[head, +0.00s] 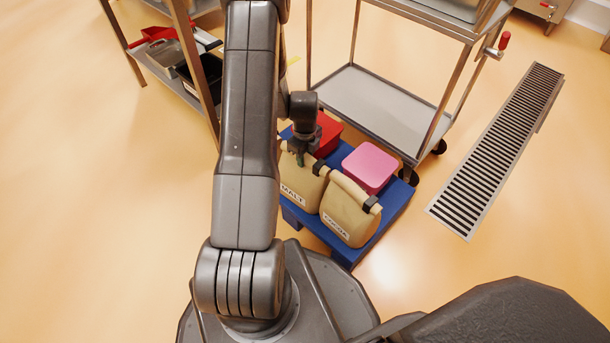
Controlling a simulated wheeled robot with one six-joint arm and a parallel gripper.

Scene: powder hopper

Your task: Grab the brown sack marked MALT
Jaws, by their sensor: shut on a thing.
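The brown sack marked MALT (299,187) stands on a blue pallet (341,253), at the left of the two sacks there. My gripper (301,157) is at the top of the MALT sack, shut on it. The fingertips are small and partly hidden by my wrist. My arm covers the left edge of the sack. I cannot tell whether the sack is lifted off the pallet.
A second brown sack (350,212) stands close at its right, its label hard to read. A pink box (370,167) and a red box (328,134) sit behind. A steel cart (375,110) stands beyond the pallet.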

